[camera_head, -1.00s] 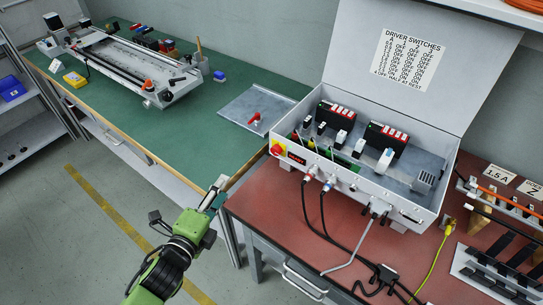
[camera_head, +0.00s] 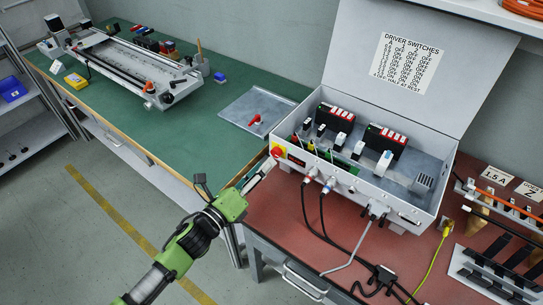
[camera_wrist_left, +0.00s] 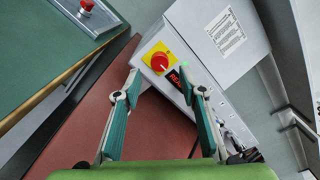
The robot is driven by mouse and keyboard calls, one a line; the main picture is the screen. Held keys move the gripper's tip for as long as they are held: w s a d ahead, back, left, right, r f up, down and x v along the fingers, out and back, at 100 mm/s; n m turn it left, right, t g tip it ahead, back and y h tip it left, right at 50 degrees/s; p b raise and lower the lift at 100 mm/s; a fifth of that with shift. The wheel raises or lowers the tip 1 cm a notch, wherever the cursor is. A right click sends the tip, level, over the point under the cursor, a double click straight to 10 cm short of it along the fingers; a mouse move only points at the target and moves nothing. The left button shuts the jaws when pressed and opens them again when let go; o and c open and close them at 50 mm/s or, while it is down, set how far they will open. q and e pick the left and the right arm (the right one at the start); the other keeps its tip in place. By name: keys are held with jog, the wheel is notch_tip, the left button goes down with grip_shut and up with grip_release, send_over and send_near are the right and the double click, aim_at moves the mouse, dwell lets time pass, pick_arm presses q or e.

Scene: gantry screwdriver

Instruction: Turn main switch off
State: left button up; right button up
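The main switch (camera_head: 277,152) is a red rotary knob on a yellow plate, at the left end of the front of an open grey control box (camera_head: 345,180). In the left wrist view the knob (camera_wrist_left: 160,62) lies just beyond my fingertips, roughly between them. My left gripper (camera_head: 268,166) is close in front of the switch; its fingers (camera_wrist_left: 159,74) are spread apart with nothing between them. I cannot tell whether a fingertip touches the plate. My right gripper is not in view.
A lit red display (camera_wrist_left: 177,79) sits beside the switch. Cables (camera_head: 322,215) hang from the box front over the red bench (camera_head: 262,205). A metal plate with a red handle (camera_head: 257,108) lies on the green bench (camera_head: 190,125). The box lid (camera_head: 420,50) stands open.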

aim_at(275, 155)
pick_arm(q)
jog(key=x, duration=0.5)
grip_shut()
